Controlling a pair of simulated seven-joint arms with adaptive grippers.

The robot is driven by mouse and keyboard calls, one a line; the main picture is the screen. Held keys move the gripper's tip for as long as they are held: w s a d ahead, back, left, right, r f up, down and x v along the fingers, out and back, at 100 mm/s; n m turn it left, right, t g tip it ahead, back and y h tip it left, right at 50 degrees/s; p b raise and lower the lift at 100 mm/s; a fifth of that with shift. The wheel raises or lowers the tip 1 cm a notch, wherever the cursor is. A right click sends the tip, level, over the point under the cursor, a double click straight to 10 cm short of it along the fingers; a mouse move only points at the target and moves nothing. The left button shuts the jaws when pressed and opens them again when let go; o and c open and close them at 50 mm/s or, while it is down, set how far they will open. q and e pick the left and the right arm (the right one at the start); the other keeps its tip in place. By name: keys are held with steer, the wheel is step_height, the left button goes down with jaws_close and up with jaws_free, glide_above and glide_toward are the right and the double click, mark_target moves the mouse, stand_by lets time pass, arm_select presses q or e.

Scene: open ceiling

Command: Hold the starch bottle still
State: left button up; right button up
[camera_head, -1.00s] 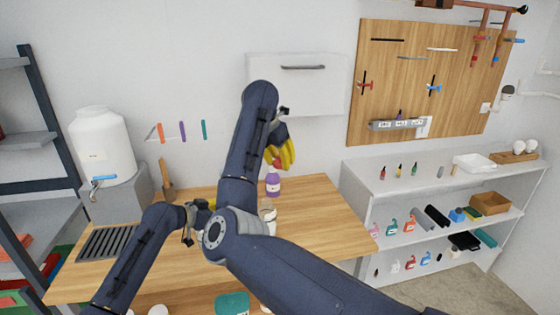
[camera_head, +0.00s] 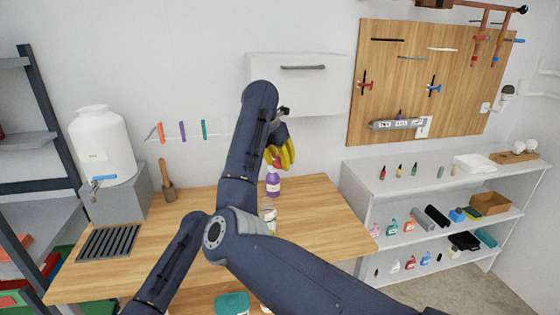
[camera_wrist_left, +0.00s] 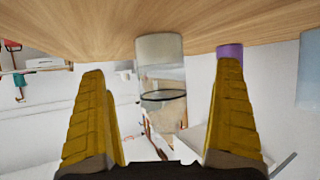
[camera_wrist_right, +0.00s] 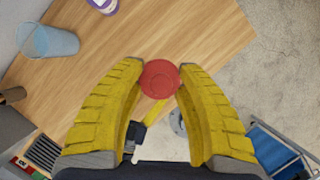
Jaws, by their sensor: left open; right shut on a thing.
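A clear cylindrical bottle (camera_wrist_left: 162,85) with a pale filling at its table end stands between my left fingers in the left wrist view, which is upside down; it looks like the starch bottle, but I read no label. My left gripper (camera_wrist_left: 160,78) is open around it, with gaps at both sides. In the head view my right arm hides the left gripper. My right gripper (camera_head: 280,153) is shut on a round red cap-like thing (camera_wrist_right: 160,78), above and behind the table middle. What is below the red thing is hidden.
A bluish clear cup (camera_wrist_right: 55,42) is close by. A white tank (camera_head: 102,145) and dark grate (camera_head: 108,243) are at the left. The table's right side is free.

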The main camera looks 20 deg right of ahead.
arm_select(q)
steer(key=shift+x, duration=1.85)
steer(key=shift+c, duration=0.2)
steer(key=c, duration=1.2)
steer(key=shift+c, duration=0.2)
arm_select(e)
steer(key=shift+c, duration=0.2)
